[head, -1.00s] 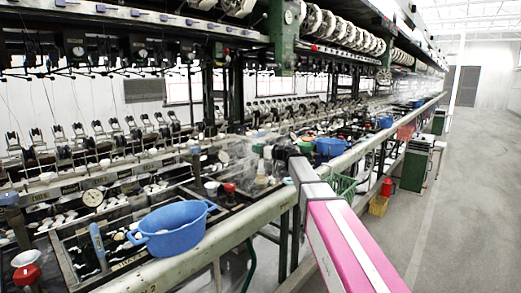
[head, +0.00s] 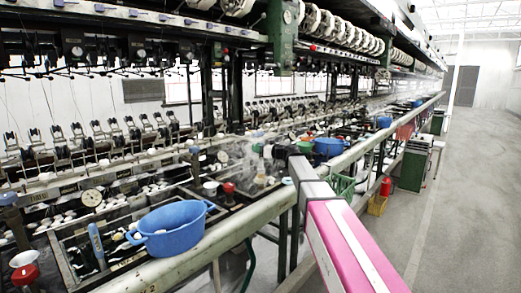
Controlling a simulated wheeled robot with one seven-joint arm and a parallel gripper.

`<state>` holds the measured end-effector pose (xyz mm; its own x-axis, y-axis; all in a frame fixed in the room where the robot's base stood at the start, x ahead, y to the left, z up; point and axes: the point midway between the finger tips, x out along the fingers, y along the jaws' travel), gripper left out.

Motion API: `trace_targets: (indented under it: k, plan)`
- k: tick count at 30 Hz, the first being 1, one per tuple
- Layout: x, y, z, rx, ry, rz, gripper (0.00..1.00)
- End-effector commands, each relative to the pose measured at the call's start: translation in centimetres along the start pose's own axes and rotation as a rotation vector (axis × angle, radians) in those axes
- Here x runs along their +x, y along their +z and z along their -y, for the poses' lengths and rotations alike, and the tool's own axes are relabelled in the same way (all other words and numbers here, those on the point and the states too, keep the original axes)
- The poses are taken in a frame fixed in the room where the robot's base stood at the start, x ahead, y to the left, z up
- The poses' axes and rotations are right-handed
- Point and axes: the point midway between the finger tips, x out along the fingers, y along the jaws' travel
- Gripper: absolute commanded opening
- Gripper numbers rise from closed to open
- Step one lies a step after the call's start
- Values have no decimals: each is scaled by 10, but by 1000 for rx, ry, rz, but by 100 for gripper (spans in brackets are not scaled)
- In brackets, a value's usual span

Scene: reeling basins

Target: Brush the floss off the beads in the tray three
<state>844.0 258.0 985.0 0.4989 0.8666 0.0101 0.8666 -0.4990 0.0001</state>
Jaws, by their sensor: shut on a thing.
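My arm reaches over the reeling bench, and my gripper (head: 267,153) is at its far end, small and partly hidden by the dark wrist. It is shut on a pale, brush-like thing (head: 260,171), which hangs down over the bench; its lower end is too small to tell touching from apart. White, bead-like pieces (head: 62,218) lie in the dark trays along the bench. I cannot tell which tray is number three, and no floss can be made out at this size.
A blue basin (head: 172,230) stands at the front edge of the bench, with a blue-handled tool (head: 97,241) left of it. A red cup (head: 25,273) with a white top is at lower left. Another blue basin (head: 329,147) stands farther along. The grey aisle floor (head: 465,220) is clear.

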Motion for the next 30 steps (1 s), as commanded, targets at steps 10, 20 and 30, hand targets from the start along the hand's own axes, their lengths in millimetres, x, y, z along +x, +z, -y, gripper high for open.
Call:
trace_targets:
  k: [10,20,30]
  plan:
    - [-11,0,15,0,1,0,0]
    - [-19,0,-1,0,2,0,0]
    - [-3,0,-6,0,0,0,0]
